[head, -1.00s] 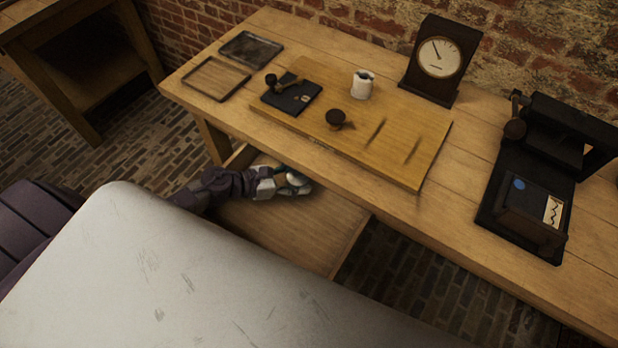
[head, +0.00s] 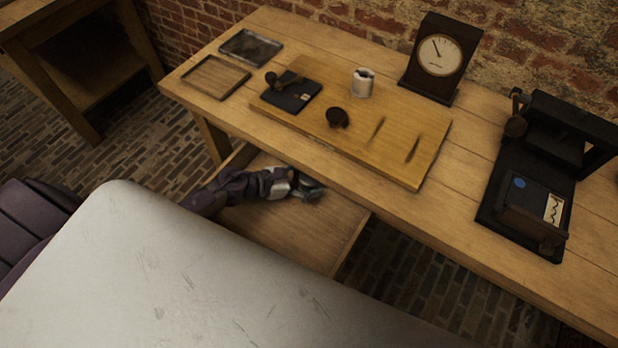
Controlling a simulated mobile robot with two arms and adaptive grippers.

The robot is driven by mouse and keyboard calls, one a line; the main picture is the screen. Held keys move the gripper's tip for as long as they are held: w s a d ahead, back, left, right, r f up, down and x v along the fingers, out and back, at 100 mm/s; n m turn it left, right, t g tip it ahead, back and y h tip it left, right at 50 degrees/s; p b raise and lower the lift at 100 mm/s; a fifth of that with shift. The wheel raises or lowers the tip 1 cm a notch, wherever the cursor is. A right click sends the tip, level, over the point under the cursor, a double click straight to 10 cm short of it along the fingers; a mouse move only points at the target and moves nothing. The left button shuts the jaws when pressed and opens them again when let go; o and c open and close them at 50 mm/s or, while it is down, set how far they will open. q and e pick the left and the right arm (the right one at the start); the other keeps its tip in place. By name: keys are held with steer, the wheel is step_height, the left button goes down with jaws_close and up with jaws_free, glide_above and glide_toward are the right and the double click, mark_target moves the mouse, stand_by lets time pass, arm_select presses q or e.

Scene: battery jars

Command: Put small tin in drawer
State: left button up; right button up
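The drawer (head: 318,251) is pulled out under the front edge of the workbench, its bare wooden floor showing. My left gripper (head: 313,193) is over the drawer's inside, close below the bench edge. Its fingers are small, dark and partly shadowed, so I cannot tell whether they are open or shut, or whether they hold anything. I cannot make out a small tin for certain. My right gripper is not in view.
The workbench (head: 473,160) carries a board (head: 390,150) with a dark knob-like piece (head: 337,118) and a black block (head: 291,96), two trays (head: 215,77) (head: 251,46), a clock (head: 438,58) and a black instrument (head: 525,195). The bench edge overhangs the drawer.

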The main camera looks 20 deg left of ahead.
arm_select(q)
steer(key=shift+r, duration=0.25)
steer(key=shift+s+a, duration=0.2)
steer(key=shift+a, duration=0.05)
steer(key=b+v, duration=0.1)
steer(key=v, duration=1)
steer(key=shift+s+r, duration=0.1)
steer(key=shift+r, duration=0.1)
